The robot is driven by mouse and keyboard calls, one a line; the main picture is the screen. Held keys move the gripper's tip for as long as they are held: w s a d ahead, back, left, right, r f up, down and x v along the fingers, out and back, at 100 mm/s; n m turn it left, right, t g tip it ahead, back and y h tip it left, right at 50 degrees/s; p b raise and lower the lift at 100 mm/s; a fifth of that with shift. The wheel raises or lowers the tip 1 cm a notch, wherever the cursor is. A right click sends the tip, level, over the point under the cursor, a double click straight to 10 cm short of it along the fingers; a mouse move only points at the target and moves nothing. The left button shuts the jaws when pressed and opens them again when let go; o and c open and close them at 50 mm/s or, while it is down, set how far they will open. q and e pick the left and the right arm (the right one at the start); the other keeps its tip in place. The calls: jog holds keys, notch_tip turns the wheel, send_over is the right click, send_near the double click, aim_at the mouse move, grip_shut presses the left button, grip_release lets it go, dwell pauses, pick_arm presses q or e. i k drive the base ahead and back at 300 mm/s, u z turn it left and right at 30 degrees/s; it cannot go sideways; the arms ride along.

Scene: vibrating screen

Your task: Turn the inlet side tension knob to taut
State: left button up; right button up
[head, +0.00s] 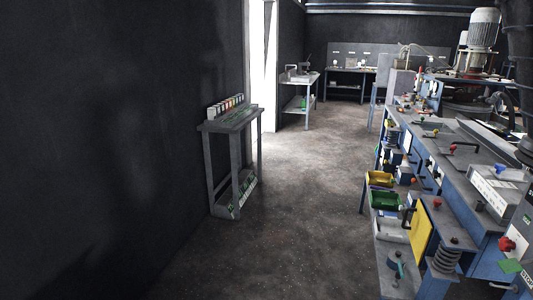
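The blue and grey machine bench (455,215) runs along the right side of the head view. It carries several knobs and levers. A red knob (507,244) sits low at the right edge, and another red knob (437,203) is on the near part. A lever with a red end (453,149) is farther back. I cannot tell which of these, if any, is the inlet side tension knob, and no taut mark is readable. A coil spring (447,260) stands at the near end. Neither of my grippers is in view.
A narrow grey stand (230,125) with small containers is against the dark left wall. Yellow (380,179) and green (385,200) bins sit at the bench's left side. Open concrete floor (310,190) lies between. A large motor (484,30) stands at the back right.

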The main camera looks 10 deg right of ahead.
aim_at(435, 174)
jog(key=z, duration=0.05)
jog(key=i, duration=1.7)
jog(key=z, duration=0.6)
jog(key=i, duration=1)
jog(key=z, duration=1.7)
jog(key=i, duration=1)
jog(key=z, duration=0.8)
